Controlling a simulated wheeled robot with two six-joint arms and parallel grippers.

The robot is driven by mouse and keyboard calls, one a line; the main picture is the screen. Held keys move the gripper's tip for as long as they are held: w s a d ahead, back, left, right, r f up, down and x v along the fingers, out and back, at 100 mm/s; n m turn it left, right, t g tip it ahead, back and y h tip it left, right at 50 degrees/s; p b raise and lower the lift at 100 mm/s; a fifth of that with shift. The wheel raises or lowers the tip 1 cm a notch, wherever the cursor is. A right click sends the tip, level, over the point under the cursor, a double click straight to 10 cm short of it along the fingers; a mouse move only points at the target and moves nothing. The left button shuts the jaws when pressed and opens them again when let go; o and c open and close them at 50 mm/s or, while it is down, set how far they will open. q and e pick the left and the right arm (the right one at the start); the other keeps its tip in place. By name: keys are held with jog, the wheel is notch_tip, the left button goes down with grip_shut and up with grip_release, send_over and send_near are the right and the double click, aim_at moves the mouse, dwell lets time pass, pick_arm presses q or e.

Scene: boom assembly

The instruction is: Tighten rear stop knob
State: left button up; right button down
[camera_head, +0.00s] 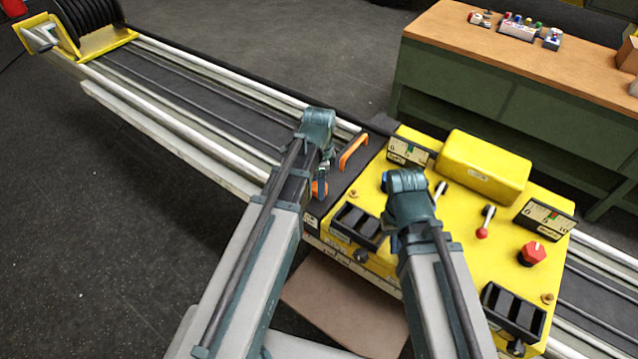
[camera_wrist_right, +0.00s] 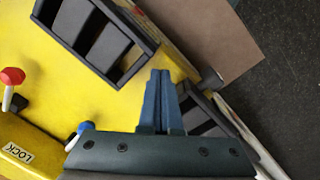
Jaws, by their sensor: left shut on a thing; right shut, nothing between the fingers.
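A dark side knob (camera_head: 362,256) sits on the near side of the yellow carriage (camera_head: 455,232), below a black slotted tray. It also shows in the right wrist view (camera_wrist_right: 212,80) at the carriage edge. A second dark knob (camera_head: 515,347) is on the same side further right. I cannot tell which is the rear stop knob.
Two slotted trays (camera_head: 358,224) (camera_head: 513,311), a red-tipped lever (camera_head: 484,222), a blue-tipped lever (camera_wrist_right: 84,128) and a red knob (camera_head: 532,253) stand up from the carriage. A workbench (camera_head: 500,50) stands behind.

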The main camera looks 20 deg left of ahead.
dwell(0.5)
pick_arm(q)
jog(key=o, duration=1.4)
pick_arm(e)
jog(key=shift+r, duration=0.1)
pick_arm(q)
notch_tip(320, 180, up, 14)
jog(key=p, duration=1.3)
jog(key=shift+f+p, duration=0.1)
jog(key=shift+p, duration=0.3)
pick_arm(e)
notch_tip(320, 180, up, 14)
jog(key=shift+f, duration=0.2)
